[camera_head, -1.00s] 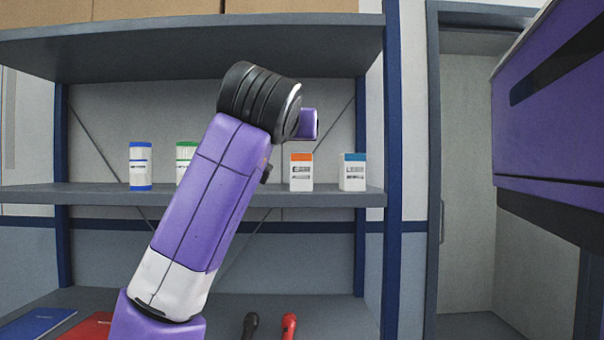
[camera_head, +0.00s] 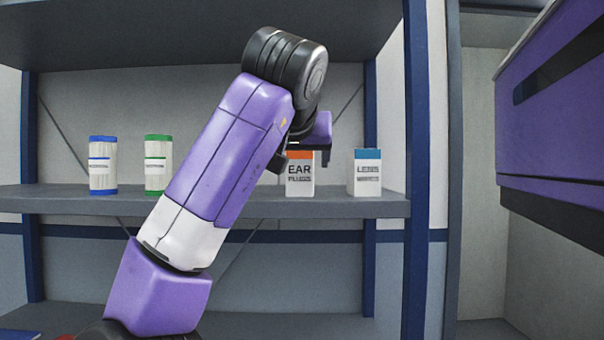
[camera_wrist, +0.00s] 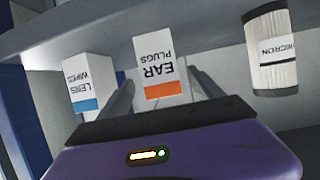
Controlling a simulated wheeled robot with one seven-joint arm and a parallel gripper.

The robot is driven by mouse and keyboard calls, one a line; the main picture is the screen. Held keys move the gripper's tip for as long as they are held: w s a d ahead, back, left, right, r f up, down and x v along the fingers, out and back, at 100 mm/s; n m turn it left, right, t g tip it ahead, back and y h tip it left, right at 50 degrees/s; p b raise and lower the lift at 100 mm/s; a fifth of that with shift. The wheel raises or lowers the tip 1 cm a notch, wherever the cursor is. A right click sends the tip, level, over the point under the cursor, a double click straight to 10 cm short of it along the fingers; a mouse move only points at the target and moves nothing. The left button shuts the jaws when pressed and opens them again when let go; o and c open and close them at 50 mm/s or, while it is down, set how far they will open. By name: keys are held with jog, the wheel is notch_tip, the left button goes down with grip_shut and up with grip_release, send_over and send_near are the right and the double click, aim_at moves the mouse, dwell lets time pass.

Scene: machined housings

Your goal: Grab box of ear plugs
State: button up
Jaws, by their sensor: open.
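The box of ear plugs (camera_head: 300,181) is white with an orange top band and stands upright on the shelf. My gripper (camera_head: 305,158) is in front of its top part and covers some of it in the head view. In the wrist view, which is turned upside down, the box (camera_wrist: 156,62) shows its "EAR PLUGS" label between my two open fingers (camera_wrist: 165,84). The fingers seem to point toward it with no clear contact. How far the fingertips reach along its sides cannot be told.
A white lens wipes box (camera_head: 367,174) with a blue top stands to the right on the same shelf (camera_head: 250,204). A green-banded cylinder (camera_head: 158,166) and a blue-banded cylinder (camera_head: 103,166) stand to the left. An upper shelf (camera_head: 180,38) hangs above. A purple cabinet (camera_head: 545,130) is at far right.

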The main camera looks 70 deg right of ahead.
aim_at(301, 172)
jog(key=p+x, duration=0.1)
jog(key=x, duration=0.7)
jog(key=shift+w+f, duration=0.1)
jog(key=c, duration=1.4)
jog(key=shift+c, duration=0.4)
